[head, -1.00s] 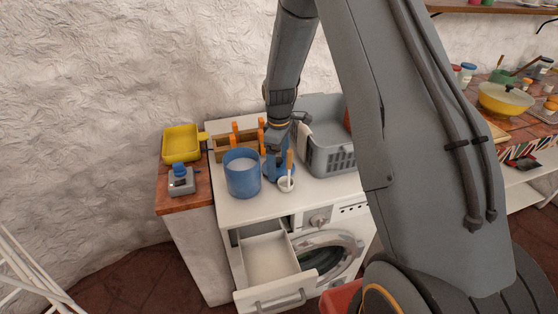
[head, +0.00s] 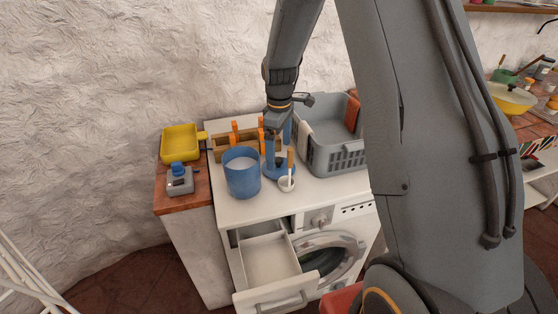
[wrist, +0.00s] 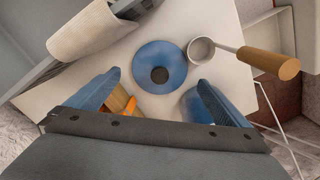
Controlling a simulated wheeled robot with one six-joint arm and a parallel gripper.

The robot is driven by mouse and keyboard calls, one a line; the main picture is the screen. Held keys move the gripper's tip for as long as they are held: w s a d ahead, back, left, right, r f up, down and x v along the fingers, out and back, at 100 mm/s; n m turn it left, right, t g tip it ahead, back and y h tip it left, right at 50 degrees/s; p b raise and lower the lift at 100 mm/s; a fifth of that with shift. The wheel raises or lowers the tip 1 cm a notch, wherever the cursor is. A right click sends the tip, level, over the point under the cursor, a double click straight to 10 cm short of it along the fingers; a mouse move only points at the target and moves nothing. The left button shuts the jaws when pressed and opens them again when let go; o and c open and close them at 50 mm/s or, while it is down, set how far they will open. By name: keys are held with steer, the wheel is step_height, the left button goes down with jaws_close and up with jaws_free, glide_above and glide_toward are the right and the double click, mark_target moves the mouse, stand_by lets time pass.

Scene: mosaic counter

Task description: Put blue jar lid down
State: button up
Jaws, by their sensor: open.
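The blue jar lid (wrist: 146,78) lies flat on the white machine top, dark knob up, seen in the wrist view. In the head view it (head: 285,173) sits right of the blue jar (head: 242,175), partly hidden by my gripper (head: 279,150). The jar stands upright and uncovered. My gripper (wrist: 158,82) is open and empty above the lid, its blue fingers apart with the lid between and beyond them. In the wrist view the jar (wrist: 194,107) is mostly hidden behind the right finger.
A small white pot (head: 287,184) with a wooden handle stands close beside the lid. A grey basket (head: 338,158) with cloths is to the right. A wooden rack (head: 222,145) with orange-handled things stands behind. The drawer (head: 270,262) below is open.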

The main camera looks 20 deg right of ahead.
mark_target(279, 159)
step_height(279, 159, up, 7)
steer(key=b, duration=0.2)
steer(key=s+m, duration=0.1)
steer(key=s, duration=0.2)
steer(key=s+m, duration=0.2)
steer(key=s, duration=0.2)
steer(key=s+a+m, duration=0.1)
steer(key=s+m, duration=0.1)
steer(key=s, duration=0.2)
steer(key=shift+r+t, duration=0.25)
steer(key=shift+t, duration=0.15)
steer(key=s+f+m, duration=0.1)
steer(key=s+m, duration=0.4)
steer(key=s, duration=0.7)
steer(key=shift+s+a+f+m+t, duration=0.2)
steer(key=shift+f+m+t, duration=0.1)
steer(key=shift+t, duration=0.1)
steer(key=shift+f, duration=0.35)
